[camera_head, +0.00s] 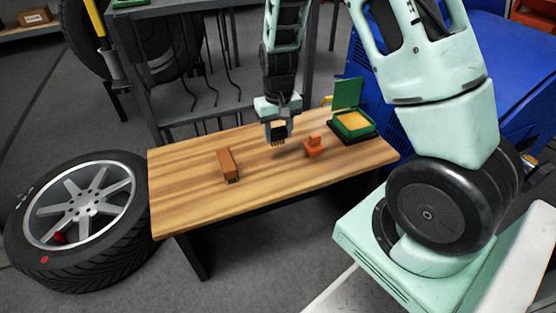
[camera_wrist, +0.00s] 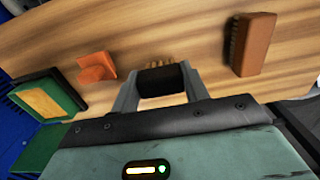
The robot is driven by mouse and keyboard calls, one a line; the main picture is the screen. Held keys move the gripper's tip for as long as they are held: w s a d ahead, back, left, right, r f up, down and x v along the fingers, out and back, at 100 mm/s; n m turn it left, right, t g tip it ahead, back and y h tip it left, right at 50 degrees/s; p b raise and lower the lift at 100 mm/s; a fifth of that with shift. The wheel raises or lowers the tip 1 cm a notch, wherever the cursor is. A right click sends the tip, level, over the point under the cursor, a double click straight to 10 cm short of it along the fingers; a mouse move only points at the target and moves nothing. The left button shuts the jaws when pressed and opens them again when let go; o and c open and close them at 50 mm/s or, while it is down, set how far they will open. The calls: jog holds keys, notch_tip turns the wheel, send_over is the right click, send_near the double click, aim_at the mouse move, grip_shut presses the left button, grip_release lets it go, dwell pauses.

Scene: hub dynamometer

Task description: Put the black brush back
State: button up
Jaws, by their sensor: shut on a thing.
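The black brush (camera_head: 279,132) is between the fingers of my gripper (camera_head: 278,134), above the wooden table top. In the wrist view the black brush (camera_wrist: 161,80) lies crosswise between both fingers, with tan bristles showing past its far edge. My gripper (camera_wrist: 161,88) is shut on it. In the head view the bristles point down toward the table, and I cannot tell how large the gap below them is.
A brown brush (camera_head: 227,165) lies on the wooden table (camera_head: 185,200), left of my gripper. An orange block-like piece (camera_head: 314,147) stands close to its right. An open green box (camera_head: 353,122) with a yellow inside is at the right end. A wheel (camera_head: 80,215) lies left of the table.

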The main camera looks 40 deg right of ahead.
aim_at(278, 144)
notch_tip(278, 144, down, 7)
jog(key=b, duration=0.2)
jog(key=shift+f+b, duration=0.15)
jog(key=shift+b, duration=0.2)
jog(key=shift+f, duration=0.1)
jog(key=shift+f, duration=0.1)
jog(key=o, duration=0.9)
